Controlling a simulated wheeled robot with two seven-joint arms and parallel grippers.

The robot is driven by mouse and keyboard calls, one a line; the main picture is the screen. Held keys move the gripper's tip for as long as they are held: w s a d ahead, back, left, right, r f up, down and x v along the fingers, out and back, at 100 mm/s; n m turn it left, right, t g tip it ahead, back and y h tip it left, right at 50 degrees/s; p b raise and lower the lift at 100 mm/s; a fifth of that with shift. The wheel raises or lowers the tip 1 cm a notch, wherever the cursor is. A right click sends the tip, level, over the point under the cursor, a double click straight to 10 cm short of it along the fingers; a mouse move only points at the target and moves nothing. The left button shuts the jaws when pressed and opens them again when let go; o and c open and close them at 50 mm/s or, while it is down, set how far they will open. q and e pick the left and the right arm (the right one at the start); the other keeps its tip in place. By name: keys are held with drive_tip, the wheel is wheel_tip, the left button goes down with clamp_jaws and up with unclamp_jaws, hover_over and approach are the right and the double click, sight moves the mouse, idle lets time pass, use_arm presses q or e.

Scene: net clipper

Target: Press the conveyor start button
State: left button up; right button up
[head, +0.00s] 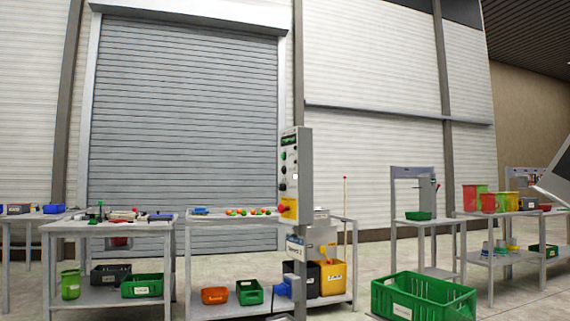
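A grey control box (299,165) stands upright on a post near the middle of the head view. Its left-facing side carries a small dark display with green marks, a green button (283,156), and dark round controls below. A red mushroom button (283,208) sits on a yellow housing (290,209) at the box's lower end. I cannot read any label that names the conveyor start button. Neither of my grippers shows in this view, and nothing touches the box.
A table (63,228) with tools and bins stands left. Another table (200,219) with small coloured parts stands behind the post. A large green crate (423,296) is at the lower right. Tables with coloured bins stand farther right. A grey object (556,180) is cut off at the right edge.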

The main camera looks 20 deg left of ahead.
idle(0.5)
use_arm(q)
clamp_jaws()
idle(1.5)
